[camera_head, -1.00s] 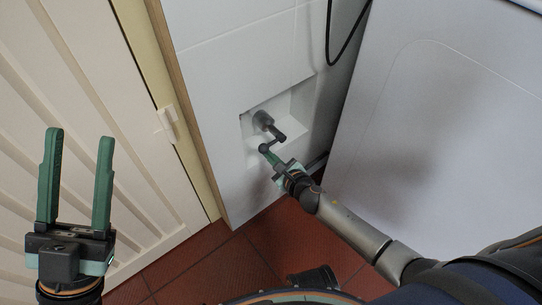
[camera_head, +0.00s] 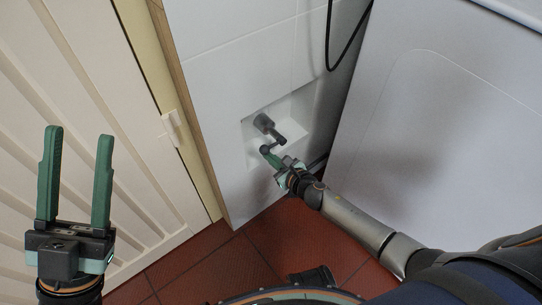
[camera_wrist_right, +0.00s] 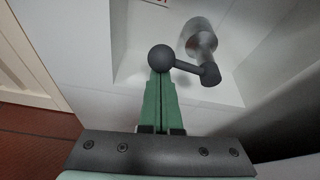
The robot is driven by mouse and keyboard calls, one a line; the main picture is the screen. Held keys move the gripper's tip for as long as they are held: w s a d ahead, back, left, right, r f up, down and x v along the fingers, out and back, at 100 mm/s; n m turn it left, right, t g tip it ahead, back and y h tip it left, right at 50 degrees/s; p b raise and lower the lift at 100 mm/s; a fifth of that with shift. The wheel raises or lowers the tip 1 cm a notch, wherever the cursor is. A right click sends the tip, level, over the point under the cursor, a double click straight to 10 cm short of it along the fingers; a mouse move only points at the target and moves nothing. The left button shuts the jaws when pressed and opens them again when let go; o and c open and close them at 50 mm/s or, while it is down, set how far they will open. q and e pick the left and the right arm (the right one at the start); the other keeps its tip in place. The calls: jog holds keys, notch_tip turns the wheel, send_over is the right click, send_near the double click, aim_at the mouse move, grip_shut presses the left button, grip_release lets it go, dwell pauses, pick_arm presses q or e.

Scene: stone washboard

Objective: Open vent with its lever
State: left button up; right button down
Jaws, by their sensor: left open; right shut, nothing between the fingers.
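The vent lever (camera_head: 268,129) is a dark grey cranked handle with a ball end, set in a square recess in the white panel. In the right wrist view the lever arm (camera_wrist_right: 209,72) runs right from the ball (camera_wrist_right: 161,58) to a lighter round stem (camera_wrist_right: 201,40). My right gripper (camera_head: 271,151) is shut and empty, with its green fingertips (camera_wrist_right: 160,76) right at the ball; I cannot tell for sure whether they touch. My left gripper (camera_head: 77,135) is open and empty, away from the lever at the left.
The recess wall (camera_wrist_right: 128,50) surrounds the lever closely. A cream ribbed door (camera_head: 95,100) with a small latch stands at the left. A white appliance panel (camera_head: 430,130) is close on the right. A black cable (camera_head: 329,45) hangs above. The floor (camera_head: 210,270) is red tile.

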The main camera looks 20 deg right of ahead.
aim_at(268, 148)
jog(key=r+m+y+p, duration=0.2)
jog(key=r+m, duration=0.1)
jog(key=shift+w+d+r+m+g+p, duration=0.2)
jog(key=shift+m+g+p, duration=0.1)
jog(key=shift+p, duration=0.1)
jog(key=m+y, duration=0.1)
jog(key=d+r+m+y, duration=0.1)
jog(key=m, duration=0.1)
jog(key=r+m, duration=0.1)
jog(key=shift+w+d+r+m+y+b, duration=0.15)
jog(key=shift+w+d+m+y+b, duration=0.15)
jog(key=shift+d+y+b, duration=0.1)
jog(key=shift+w+d+r+m+y+b, duration=0.1)
jog(key=shift+d+r+m+y+b, duration=0.2)
jog(key=shift+m, duration=0.3)
jog(key=shift+w+d+r+m+y+b, duration=0.15)
jog(key=shift+d+m+y, duration=0.2)
jog(key=shift+m, duration=0.25)
jog(key=shift+d+r, duration=0.15)
jog(key=shift+d, duration=0.15)
jog(key=shift+w+d, duration=0.1)
